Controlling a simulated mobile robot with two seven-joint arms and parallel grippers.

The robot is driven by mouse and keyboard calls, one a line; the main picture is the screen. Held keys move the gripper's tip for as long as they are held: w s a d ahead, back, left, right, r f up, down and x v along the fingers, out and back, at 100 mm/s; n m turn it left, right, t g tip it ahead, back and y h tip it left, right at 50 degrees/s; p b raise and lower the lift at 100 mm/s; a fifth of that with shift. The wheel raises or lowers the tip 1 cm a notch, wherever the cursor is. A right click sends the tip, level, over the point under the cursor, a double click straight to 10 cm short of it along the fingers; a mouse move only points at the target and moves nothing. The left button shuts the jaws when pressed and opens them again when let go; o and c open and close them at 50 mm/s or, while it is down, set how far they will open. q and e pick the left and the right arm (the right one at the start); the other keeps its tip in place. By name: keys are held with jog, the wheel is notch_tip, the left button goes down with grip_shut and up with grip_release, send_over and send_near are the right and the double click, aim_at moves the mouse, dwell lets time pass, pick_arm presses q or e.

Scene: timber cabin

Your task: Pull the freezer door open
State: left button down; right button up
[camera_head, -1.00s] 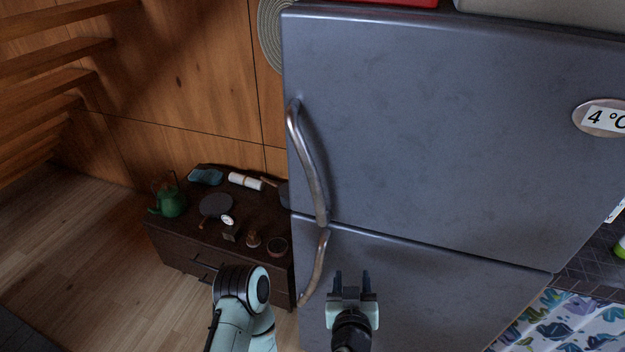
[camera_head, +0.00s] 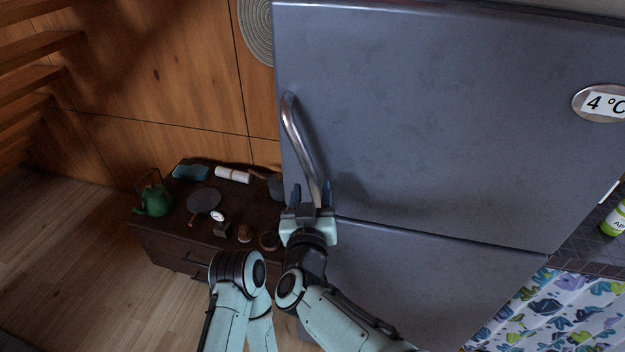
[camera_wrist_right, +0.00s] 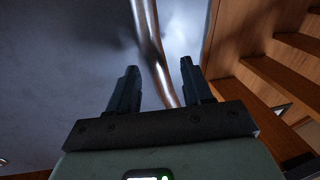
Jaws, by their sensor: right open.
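The grey fridge-freezer has an upper door (camera_head: 450,110) and a lower door (camera_head: 430,285). A curved metal handle (camera_head: 300,135) runs down the left side of the upper door. Both doors look closed. My right gripper (camera_head: 311,190) is open at the lower end of the upper handle, with a finger on either side of it. The wrist view shows the handle (camera_wrist_right: 150,40) passing between the open fingers (camera_wrist_right: 157,75); I cannot tell whether they touch it. The lower door's handle is hidden behind my right gripper and arm. My left gripper is not in view.
A low dark cabinet (camera_head: 172,226) stands left of the fridge, with a green kettle (camera_head: 154,200) and several small items on top. Wooden floor (camera_head: 70,270) is open at the left. A patterned cloth (camera_head: 560,318) and a counter lie at the right.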

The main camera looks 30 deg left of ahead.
aim_at(312, 188)
jog(key=shift+x, duration=1.7)
grip_shut()
